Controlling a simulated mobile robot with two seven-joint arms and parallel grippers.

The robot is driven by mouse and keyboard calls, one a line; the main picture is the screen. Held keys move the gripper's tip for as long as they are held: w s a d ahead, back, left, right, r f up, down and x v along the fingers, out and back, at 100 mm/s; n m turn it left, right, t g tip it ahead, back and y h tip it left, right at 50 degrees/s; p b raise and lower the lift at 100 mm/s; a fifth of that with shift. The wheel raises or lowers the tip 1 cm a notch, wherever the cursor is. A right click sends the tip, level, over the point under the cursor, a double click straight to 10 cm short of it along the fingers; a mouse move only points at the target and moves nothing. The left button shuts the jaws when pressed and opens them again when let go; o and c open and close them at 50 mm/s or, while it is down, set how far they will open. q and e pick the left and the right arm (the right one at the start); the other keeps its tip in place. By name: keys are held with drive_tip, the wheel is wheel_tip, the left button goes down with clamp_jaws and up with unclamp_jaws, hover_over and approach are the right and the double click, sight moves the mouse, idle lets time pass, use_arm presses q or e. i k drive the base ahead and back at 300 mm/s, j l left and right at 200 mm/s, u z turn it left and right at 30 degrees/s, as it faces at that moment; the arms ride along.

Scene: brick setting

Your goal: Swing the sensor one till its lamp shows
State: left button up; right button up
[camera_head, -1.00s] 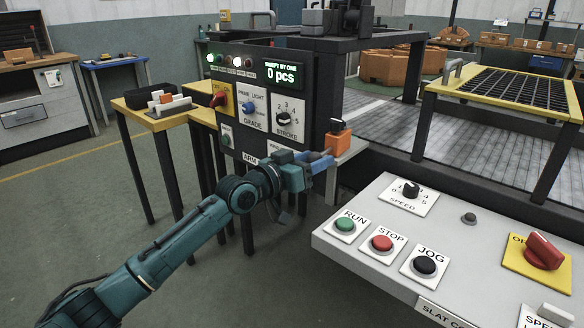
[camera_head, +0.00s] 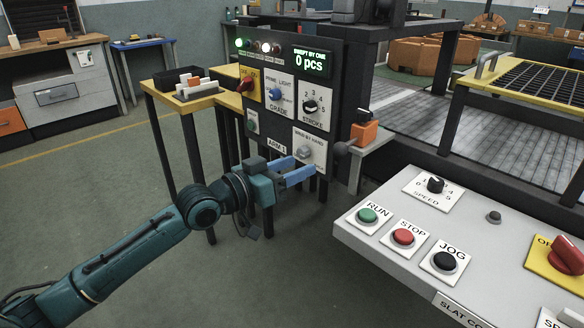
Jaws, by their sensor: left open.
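An orange block (camera_head: 364,132) with a dark top sits on a grey bracket to the right of the upright control panel; I cannot tell if it is the sensor. A dark ball-ended lever (camera_head: 342,147) sticks out beside it. A grey knob (camera_head: 304,152) on a white plate, whose small print seems to read "by hand", is low on the panel, by the label "ARM 1" (camera_head: 277,148). My left gripper (camera_head: 305,168) is open and empty, its blue fingers in front of the panel's lower edge, just below the knob. I cannot tell if they touch. My right gripper is out of view.
The dark panel (camera_head: 288,85) carries a row of lamps (camera_head: 258,46), the leftmost lit green, and a display (camera_head: 311,62) reading 0 pcs. A grey console (camera_head: 370,245) with buttons stands at front right. A yellow table (camera_head: 200,102) holds trays at left.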

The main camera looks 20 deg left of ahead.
sight(363, 135)
drive_tip(key=k+j, duration=0.8)
drive_tip(key=j, duration=0.1)
